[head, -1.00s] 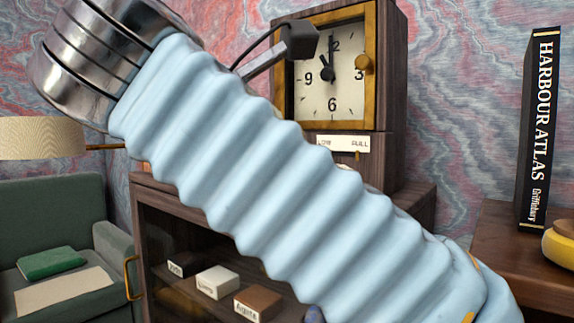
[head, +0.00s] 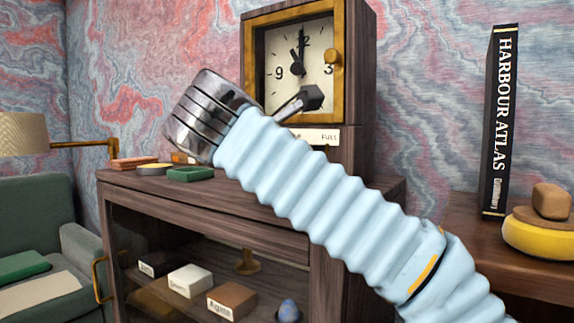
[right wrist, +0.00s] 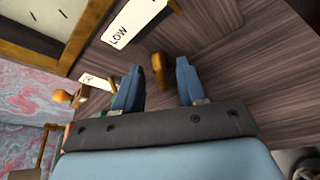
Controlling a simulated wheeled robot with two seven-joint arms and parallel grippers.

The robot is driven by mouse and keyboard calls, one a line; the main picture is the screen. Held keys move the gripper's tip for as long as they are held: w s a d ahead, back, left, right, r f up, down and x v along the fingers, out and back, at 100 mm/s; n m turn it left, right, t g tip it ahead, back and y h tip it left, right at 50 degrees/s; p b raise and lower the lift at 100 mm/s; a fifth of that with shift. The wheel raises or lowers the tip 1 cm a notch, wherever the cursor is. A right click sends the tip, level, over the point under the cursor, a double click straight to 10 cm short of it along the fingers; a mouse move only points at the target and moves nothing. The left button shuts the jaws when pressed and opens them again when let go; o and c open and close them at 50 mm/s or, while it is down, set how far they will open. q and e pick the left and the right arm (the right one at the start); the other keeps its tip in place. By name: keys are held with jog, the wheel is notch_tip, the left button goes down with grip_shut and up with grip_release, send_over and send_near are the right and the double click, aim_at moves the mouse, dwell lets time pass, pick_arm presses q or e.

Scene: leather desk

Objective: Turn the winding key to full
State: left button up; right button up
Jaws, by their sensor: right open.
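The clock (head: 290,70) in a wooden case with a brass-coloured frame stands on a cabinet. A white label (head: 322,137) below its face shows FULL at its right end; my arm partly covers the rest. In the right wrist view the label (right wrist: 133,20) shows LOW. A brass-brown winding key (right wrist: 160,68) sticks out from the wood below it. My right gripper (right wrist: 158,86) is open, with one blue finger on each side of the key and gaps between. My left gripper is out of view.
Small trays (head: 190,174) stand on the cabinet top (head: 225,196); labelled blocks (head: 232,300) sit inside the cabinet. At the right, a tall black book (head: 500,120) and a yellow round object (head: 540,235) stand on a wooden surface. A green armchair (head: 35,225) is at the left.

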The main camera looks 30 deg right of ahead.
grip_shut()
jog(key=shift+s+d+f+m+t+b, duration=0.2)
jog(key=shift+f+m+t+b, duration=0.3)
jog(key=shift+m+b, duration=0.55)
jog(key=shift+a+r+m+t+b, duration=0.1)
jog(key=shift+r+m+t+b, duration=0.1)
jog(key=shift+m+t+b, duration=0.3)
grip_release()
jog(key=shift+s+a+r, duration=0.1)
